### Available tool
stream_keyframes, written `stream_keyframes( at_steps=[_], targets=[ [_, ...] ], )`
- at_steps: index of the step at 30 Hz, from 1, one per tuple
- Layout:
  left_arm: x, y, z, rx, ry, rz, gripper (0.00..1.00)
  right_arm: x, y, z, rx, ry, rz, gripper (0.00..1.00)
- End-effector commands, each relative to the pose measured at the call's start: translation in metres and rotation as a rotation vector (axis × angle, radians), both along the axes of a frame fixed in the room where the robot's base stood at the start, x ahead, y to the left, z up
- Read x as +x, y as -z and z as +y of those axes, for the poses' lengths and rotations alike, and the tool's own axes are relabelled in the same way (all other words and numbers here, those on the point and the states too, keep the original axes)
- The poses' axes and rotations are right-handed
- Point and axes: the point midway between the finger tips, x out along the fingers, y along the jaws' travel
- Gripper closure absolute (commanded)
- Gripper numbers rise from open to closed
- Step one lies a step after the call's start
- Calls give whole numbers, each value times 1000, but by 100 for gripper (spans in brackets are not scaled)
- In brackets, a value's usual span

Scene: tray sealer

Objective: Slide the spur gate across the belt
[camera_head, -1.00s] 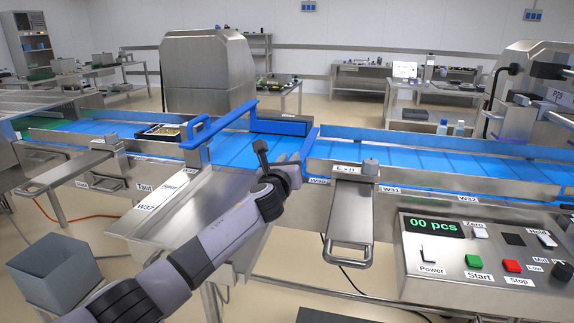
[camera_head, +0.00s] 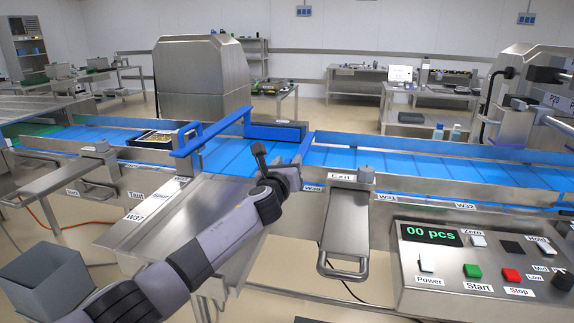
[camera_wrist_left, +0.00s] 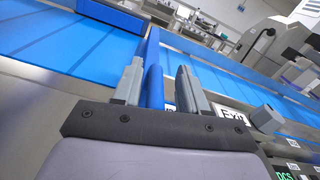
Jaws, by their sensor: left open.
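A blue upright bar (camera_wrist_left: 154,78) stands between the two fingers of my left gripper (camera_wrist_left: 158,85) in the left wrist view. The fingers are open, one on each side of it, and I cannot tell whether either touches it. The blue belt (camera_head: 229,155) runs beneath. My right gripper is not in view.
A long blue diagonal bar (camera_head: 212,132) lies over the belt to the left. A tray (camera_head: 151,140) stands upstream. The Exit handle (camera_head: 346,232) and control panel (camera_head: 470,262) are close on the right.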

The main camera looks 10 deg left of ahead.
Motion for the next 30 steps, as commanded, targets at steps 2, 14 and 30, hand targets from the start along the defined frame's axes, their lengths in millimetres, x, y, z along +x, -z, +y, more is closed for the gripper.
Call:
stream_keyframes(
  at_steps=[2,14,30],
  targets=[
    [0,1,1,1,-2,1,58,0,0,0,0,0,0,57],
    [-24,0,2,1,-2,2,58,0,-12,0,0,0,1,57],
    [-68,0,1,0,2,0,58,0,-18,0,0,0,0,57]
  ],
)
